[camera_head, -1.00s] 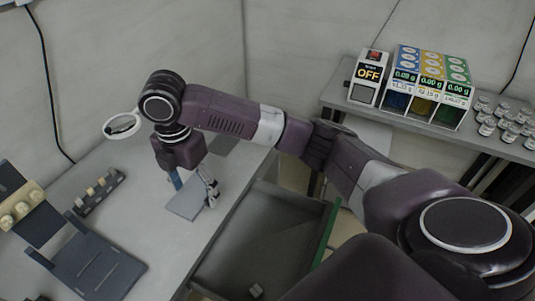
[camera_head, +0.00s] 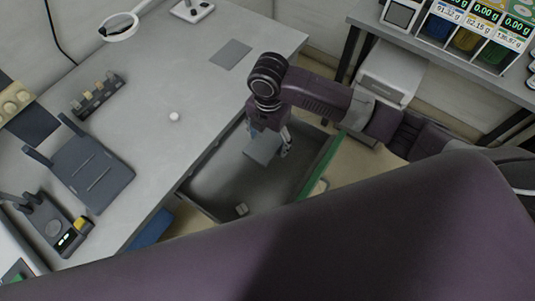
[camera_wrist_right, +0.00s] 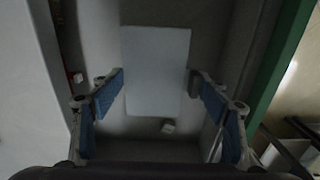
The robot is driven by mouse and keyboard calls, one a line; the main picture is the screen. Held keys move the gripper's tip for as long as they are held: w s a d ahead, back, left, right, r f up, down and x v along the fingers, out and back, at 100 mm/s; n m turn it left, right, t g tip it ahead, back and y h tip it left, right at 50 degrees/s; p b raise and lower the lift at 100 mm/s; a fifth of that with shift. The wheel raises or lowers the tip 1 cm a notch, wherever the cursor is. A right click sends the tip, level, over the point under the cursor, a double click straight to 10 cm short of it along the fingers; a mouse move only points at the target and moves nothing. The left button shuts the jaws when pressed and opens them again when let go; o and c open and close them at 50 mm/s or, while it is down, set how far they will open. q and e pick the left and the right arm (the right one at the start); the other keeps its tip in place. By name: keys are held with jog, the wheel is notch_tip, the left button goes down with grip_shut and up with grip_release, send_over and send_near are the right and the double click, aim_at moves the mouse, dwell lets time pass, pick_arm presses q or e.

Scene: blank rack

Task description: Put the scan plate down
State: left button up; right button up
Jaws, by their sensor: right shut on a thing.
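The scan plate, a flat grey-blue rectangle (camera_head: 262,149), is in my right gripper (camera_head: 270,138) in the head view. In the wrist view the plate (camera_wrist_right: 156,65) lies between the two blue-padded fingers of the right gripper (camera_wrist_right: 157,90). The gripper points down and is shut on the plate's side edges. The plate is over the open grey drawer (camera_head: 215,180), within its walls. I cannot tell how far it is above the drawer floor. My left gripper is not in view.
A green edge (camera_head: 318,168) bounds the drawer's right side. The table (camera_head: 150,165) at left holds a dark stand (camera_head: 90,175) and a small white ball (camera_head: 174,116).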

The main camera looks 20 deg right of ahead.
aim_at(268, 146)
notch_tip(268, 146, down, 5)
jog(key=shift+f, duration=0.35)
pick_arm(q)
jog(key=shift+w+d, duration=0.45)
pick_arm(e)
jog(key=shift+f, duration=2.15)
jog(key=o, duration=1.4)
jog(key=shift+f, duration=0.15)
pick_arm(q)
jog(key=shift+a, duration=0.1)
pick_arm(e)
jog(key=shift+w+r, duration=0.1)
jog(key=shift+r, duration=0.55)
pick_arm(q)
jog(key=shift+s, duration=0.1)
pick_arm(e)
notch_tip(268, 146, up, 11)
jog(key=shift+r, duration=0.1)
